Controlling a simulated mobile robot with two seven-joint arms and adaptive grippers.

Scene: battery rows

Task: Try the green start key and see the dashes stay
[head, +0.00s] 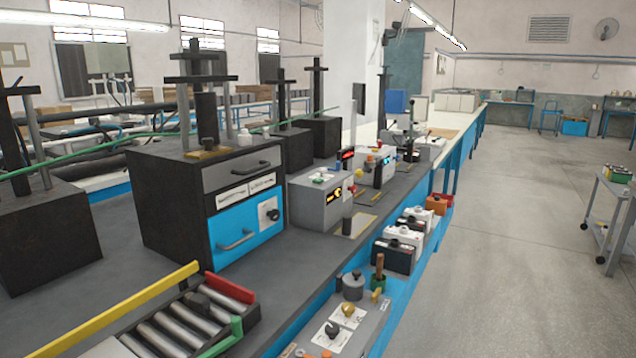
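A grey tester box (318,205) stands on the dark bench near the middle of the head view. A small green key (318,180) shows on its top. A dark display (333,195) with orange marks is on its front; the marks are too small to tell whether they are dashes. Neither of my grippers is in view, and nothing touches the green key.
A black press with a blue lower front (245,235) stands left of the tester. Several batteries (401,240) line the bench's right edge. A grey knob panel (345,325) and a roller tray (190,320) are in front. Open floor and a grey cart (605,225) lie right.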

